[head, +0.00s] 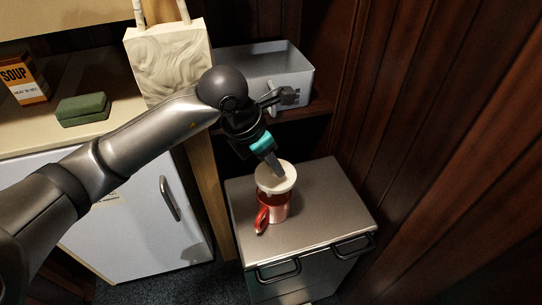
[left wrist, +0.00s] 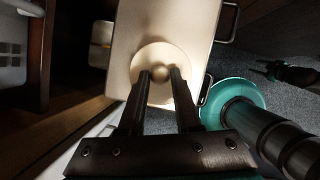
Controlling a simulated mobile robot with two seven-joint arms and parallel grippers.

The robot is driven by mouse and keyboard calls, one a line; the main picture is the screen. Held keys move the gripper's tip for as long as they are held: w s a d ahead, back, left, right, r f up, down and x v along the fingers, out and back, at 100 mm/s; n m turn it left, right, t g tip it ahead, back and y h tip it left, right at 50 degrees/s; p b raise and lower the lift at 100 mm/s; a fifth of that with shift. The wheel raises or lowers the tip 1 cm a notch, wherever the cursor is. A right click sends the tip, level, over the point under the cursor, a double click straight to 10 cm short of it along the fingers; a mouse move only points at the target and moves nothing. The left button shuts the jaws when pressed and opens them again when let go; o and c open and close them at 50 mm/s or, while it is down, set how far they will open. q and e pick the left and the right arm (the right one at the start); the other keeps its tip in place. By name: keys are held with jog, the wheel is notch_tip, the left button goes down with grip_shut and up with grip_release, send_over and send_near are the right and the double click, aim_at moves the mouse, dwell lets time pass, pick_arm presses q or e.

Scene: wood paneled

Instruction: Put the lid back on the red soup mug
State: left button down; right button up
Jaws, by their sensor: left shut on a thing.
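The red soup mug (head: 278,207) stands upright on the top of a grey cabinet (head: 325,195) in the head view, its handle toward the lower left. The pale round lid (head: 284,184) is over the mug's mouth; whether it rests on the rim or hovers just above cannot be told. My left gripper (head: 278,170) comes down onto the lid from the upper left. In the left wrist view its fingers (left wrist: 160,78) are shut on the knob of the lid (left wrist: 151,57). The mug is hidden under the lid there. A dark part of mine, probably my right gripper (left wrist: 272,71), shows small at the right.
A grey bin (head: 290,68) stands on a shelf behind the cabinet. A wood-panelled wall rises at the right. On the counter at left are a soup carton (head: 24,82), a green box (head: 83,109) and a pale patterned bag (head: 168,62). The cabinet top around the mug is clear.

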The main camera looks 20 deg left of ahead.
aim_at(271, 172)
pick_arm(q)
jog(key=shift+w+a+n+y, duration=0.1)
jog(key=shift+w+n+y, duration=0.1)
jog(key=shift+n, duration=0.4)
jog(key=shift+w+a+n+y, duration=0.1)
jog(key=shift+w+n, duration=0.05)
jog(key=shift+n, duration=0.45)
jog(key=shift+f, duration=0.15)
notch_tip(271, 172, down, 4)
jog(key=b, duration=0.3)
jog(key=shift+r, duration=0.25)
jog(key=shift+f+b, duration=0.55)
jog(key=shift+f, duration=0.15)
jog(key=shift+f+b, duration=0.4)
jog(key=shift+f, duration=0.15)
pick_arm(e)
jog(key=w+a+r, duration=0.5)
jog(key=w+r, duration=0.1)
jog(key=shift+w+r+y, duration=0.25)
jog(key=shift+w+y, duration=0.05)
pick_arm(q)
jog(key=shift+f+b, duration=0.1)
jog(key=shift+b, duration=0.2)
pick_arm(e)
jog(key=shift+f, duration=0.35)
